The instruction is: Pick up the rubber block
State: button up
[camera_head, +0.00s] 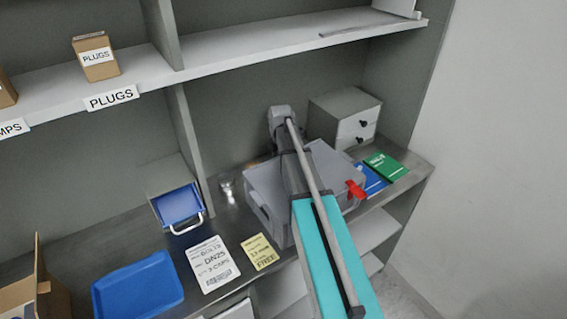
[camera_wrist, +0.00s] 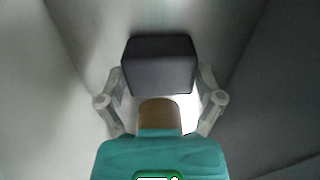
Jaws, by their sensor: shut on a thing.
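The rubber block (camera_wrist: 160,62) is a dark, near-black block in the middle of the wrist view. My gripper (camera_wrist: 161,82) has one finger on each side of it and is shut on it. Pale grey walls surround them in that view. In the head view my arm reaches over a grey crate (camera_head: 262,192) on the bench. My fingers and the block cannot be made out there, hidden by the arm or the crate.
A small drawer cabinet (camera_head: 345,117) stands behind the crate. Green (camera_head: 385,166) and blue (camera_head: 369,180) booklets lie to its right. A blue tray (camera_head: 138,287), a white label card (camera_head: 212,263) and a yellow note (camera_head: 259,252) lie to the left. A shelf (camera_head: 240,57) runs above.

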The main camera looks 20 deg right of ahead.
jog(key=shift+w+r, duration=0.1)
jog(key=shift+r, duration=0.1)
notch_tip(320, 180, up, 10)
jog(key=p, duration=1)
jog(key=shift+f, duration=0.2)
dwell(0.5)
